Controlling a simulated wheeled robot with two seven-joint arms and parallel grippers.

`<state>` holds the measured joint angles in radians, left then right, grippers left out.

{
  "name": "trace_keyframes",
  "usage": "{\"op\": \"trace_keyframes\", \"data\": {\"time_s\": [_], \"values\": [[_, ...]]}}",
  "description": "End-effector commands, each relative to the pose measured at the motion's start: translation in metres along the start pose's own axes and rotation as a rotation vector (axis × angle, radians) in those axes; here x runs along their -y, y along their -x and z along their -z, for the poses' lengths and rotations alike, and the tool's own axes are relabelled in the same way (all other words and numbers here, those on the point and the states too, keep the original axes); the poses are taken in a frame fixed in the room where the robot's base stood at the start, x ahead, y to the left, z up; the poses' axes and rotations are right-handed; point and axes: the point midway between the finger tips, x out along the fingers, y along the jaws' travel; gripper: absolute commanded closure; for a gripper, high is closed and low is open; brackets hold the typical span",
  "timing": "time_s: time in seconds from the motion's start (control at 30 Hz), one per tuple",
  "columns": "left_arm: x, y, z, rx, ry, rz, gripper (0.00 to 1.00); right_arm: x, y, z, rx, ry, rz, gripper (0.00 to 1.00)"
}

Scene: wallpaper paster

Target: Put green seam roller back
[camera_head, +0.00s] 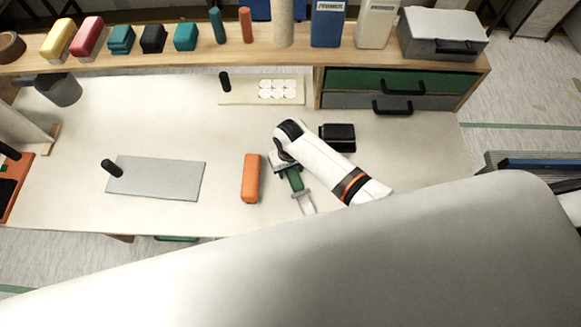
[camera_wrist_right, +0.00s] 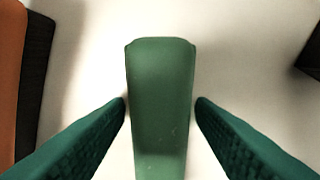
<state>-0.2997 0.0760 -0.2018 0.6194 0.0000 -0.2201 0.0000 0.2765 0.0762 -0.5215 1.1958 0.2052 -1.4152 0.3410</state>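The green seam roller (camera_head: 294,179) is over the table just right of the orange block, its pale metal frame pointing toward the front. My right gripper (camera_head: 285,165) is at its handle. In the right wrist view the green handle (camera_wrist_right: 161,100) stands centred between the two dark green fingers of my right gripper (camera_wrist_right: 161,104). Whether the roller touches the table is unclear. The roller's head is outside the wrist view. My left gripper is not in view.
An orange block (camera_head: 251,178) lies close left of the roller. A black box (camera_head: 338,138) is behind my right forearm. A grey trowel (camera_head: 155,178) lies further left. A wooden shelf (camera_head: 200,65) with several tools, colored blocks and bottles runs along the back.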

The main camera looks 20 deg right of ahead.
Motion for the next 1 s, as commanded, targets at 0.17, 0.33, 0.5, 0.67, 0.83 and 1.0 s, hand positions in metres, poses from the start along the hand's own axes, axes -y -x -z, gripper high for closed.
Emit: {"op": "trace_keyframes", "data": {"time_s": [0.17,0.33,0.5,0.67,0.83,1.0], "values": [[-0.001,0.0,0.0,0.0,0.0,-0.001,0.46,0.0,0.0,0.0,0.0,0.0,0.0,0.48],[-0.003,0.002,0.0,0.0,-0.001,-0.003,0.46,0.0,0.004,0.0,0.0,0.0,0.0,0.48],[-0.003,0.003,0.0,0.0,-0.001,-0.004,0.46,0.0,0.025,-0.001,0.004,-0.001,-0.001,0.48],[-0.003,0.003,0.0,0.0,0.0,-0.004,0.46,0.0,0.06,-0.001,0.005,0.0,-0.001,0.48],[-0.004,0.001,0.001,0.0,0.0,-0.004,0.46,0.0,0.094,-0.001,0.004,0.001,-0.001,0.48],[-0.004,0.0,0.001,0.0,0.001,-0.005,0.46,0.0,0.115,-0.001,0.002,-0.001,-0.001,0.48]]}}
